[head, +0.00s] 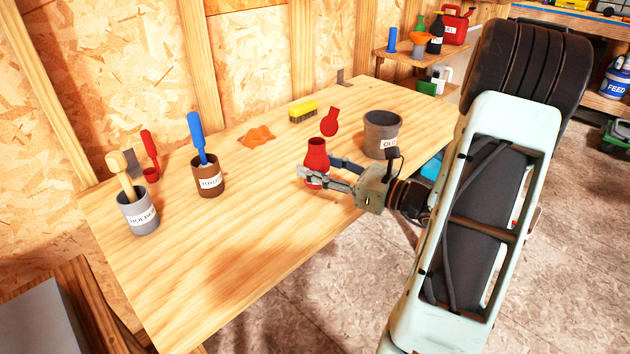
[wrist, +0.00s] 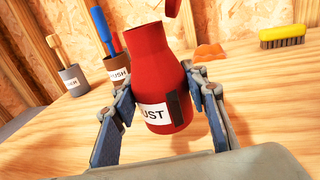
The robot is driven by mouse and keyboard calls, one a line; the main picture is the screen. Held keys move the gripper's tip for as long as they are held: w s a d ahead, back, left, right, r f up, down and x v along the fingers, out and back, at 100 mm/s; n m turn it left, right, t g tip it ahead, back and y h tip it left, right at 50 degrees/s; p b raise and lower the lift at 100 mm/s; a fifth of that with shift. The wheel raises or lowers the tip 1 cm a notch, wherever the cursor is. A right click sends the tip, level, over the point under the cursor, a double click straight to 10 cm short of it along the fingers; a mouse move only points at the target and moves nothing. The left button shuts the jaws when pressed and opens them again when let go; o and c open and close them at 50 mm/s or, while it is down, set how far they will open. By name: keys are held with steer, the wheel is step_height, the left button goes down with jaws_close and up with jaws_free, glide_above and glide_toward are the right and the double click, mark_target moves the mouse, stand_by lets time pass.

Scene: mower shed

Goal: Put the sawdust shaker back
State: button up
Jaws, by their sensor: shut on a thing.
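The sawdust shaker (head: 316,157) is a red bottle with a narrow neck and a white label, of which "UST" can be read in the wrist view (wrist: 158,60). It is upright over the table's right half. My gripper (head: 322,180) is shut on its lower body, with one finger on each side; the fingers also show in the wrist view (wrist: 160,105). I cannot tell whether its base touches the wood. A red rounded piece (head: 330,121) shows just behind the shaker; its lower tip shows in the wrist view (wrist: 172,7).
The wooden table (head: 245,240) is clear at front. A grey pot (head: 381,140) labelled "OLD" stands close right of my gripper. A brown brush pot (head: 208,178) and grey holder (head: 139,214) stand left.

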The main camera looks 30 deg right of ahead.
steer(key=shift+w+f+b, duration=0.15)
steer(key=shift+f+b, duration=0.1)
steer(key=shift+f, duration=0.7)
steer(key=shift+w+f+b, duration=0.15)
steer(key=shift+f+b, duration=0.1)
steer(key=shift+f, duration=0.65)
steer(key=shift+f, duration=0.1)
steer(key=shift+f, duration=0.15)
steer(key=o, duration=1.2)
steer(key=shift+c, duration=0.2)
steer(key=shift+r, duration=0.3)
steer(key=p+v, duration=0.2)
steer(key=v, duration=1)
